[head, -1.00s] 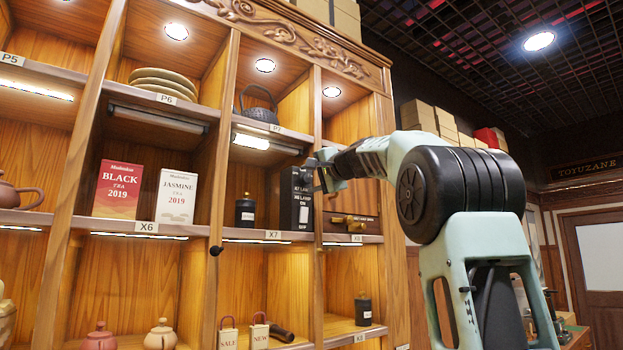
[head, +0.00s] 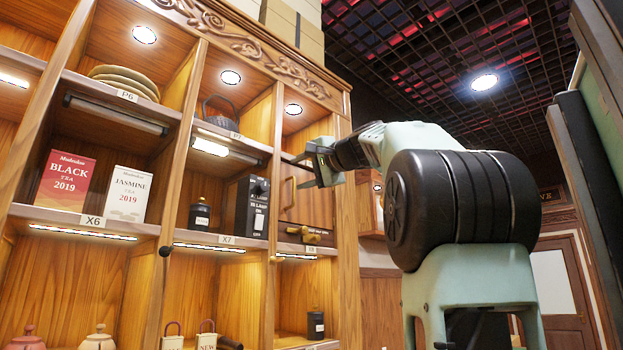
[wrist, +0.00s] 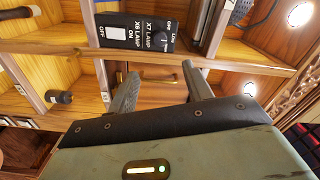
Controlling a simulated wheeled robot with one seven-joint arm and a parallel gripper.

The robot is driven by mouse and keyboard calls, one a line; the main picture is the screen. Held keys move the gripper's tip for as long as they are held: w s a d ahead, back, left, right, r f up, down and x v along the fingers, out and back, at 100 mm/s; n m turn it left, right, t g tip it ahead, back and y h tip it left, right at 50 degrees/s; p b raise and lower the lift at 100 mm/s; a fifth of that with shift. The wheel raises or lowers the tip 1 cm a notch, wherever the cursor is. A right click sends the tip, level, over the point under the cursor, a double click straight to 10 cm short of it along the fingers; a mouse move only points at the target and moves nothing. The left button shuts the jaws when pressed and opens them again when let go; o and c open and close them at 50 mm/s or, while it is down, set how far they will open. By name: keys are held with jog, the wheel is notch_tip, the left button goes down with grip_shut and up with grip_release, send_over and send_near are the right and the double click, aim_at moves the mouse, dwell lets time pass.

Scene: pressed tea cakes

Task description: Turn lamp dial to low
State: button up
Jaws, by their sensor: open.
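A black lamp control box (head: 257,222) stands on the X7 shelf in the head view. A small dark dial (head: 258,188) shows near its top. In the wrist view, the control box (wrist: 135,32) shows turned labels for an X7 lamp and an X6 lamp. A white switch (wrist: 115,33) sits by the X6 label. Low and off marks show on the X7 side, but the dial's exact setting is too small to read. My gripper (head: 300,172) is open and empty, right of the box in the head view.
A wooden door (head: 308,208) with a brass handle is right of the box. A black canister (head: 200,214) stands left of it. Tea boxes, red (head: 66,181) and white (head: 126,193), are on the X6 shelf. The light strips under X6 (head: 82,232) and X7 (head: 222,247) are lit.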

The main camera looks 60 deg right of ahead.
jog(key=shift+v, duration=1.6)
